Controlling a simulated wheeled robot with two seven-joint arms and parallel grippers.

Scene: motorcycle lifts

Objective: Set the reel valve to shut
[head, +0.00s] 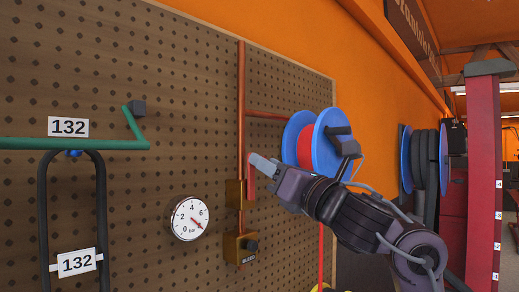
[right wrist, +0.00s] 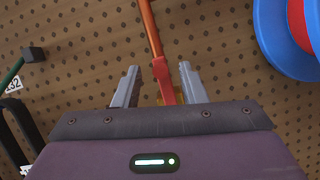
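The reel valve is a brass body (head: 234,194) on a vertical copper pipe on the pegboard, with a red lever (head: 251,182). The lever stands roughly upright, along the pipe, in the head view. My right gripper (head: 262,164) is at the lever's upper part and hides some of it. In the right wrist view, my right gripper (right wrist: 158,72) is open, with the red lever (right wrist: 163,80) between its two fingers and a gap on each side. The brass body is mostly hidden there. My left gripper is not in view.
Below the valve is a brass bleed block (head: 240,248) with a dark knob. A round gauge (head: 189,218) is to its left. A blue-flanged red hose reel (head: 318,143) sits close behind my right gripper. A green bar (head: 75,144) and black loop are at left.

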